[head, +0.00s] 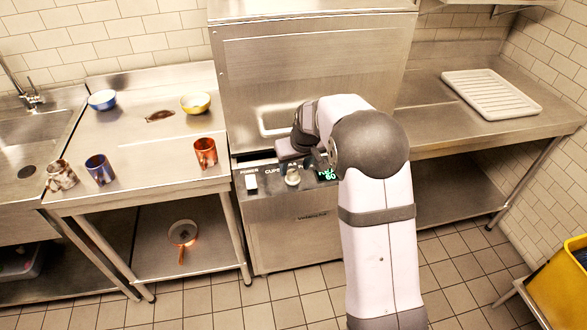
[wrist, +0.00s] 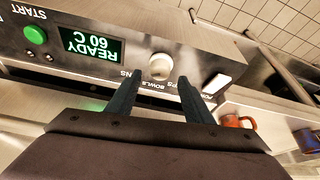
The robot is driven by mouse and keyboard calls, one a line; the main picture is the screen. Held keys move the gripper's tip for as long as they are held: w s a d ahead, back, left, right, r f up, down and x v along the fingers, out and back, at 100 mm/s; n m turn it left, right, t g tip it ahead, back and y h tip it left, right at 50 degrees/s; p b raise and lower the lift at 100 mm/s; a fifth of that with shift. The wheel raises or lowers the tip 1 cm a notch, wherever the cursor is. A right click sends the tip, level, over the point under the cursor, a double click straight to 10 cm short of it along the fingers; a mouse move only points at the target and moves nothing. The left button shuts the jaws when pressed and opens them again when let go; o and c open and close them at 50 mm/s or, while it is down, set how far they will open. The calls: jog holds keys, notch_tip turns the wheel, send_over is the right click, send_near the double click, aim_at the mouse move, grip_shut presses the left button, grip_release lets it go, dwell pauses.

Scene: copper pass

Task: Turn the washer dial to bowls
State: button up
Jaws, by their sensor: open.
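The washer dial (head: 292,177) is a pale round knob on the washer's front panel, between the power switch and the green display. In the wrist view, which is upside down, the dial (wrist: 159,66) lies just beyond and between my fingertips. The labels around it are partly covered by my fingers; BOWLS is readable beside the dial, with parts of CUPS and PANS. Which label the dial points to cannot be told. My gripper (wrist: 158,84) is open and empty, its fingers apart on either side of the dial's line; contact is not visible.
The display (wrist: 91,45) reads READY 60 C, with a green start button (wrist: 35,34) beyond it. A white power switch (head: 251,182) is left of the dial. A copper mug (head: 205,153) stands on the left counter. A white rack (head: 491,94) lies on the right counter.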

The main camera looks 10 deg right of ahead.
aim_at(293, 173)
jog(key=shift+p+x, duration=0.4)
jog(key=shift+x, duration=1.4)
jog(key=c, duration=1)
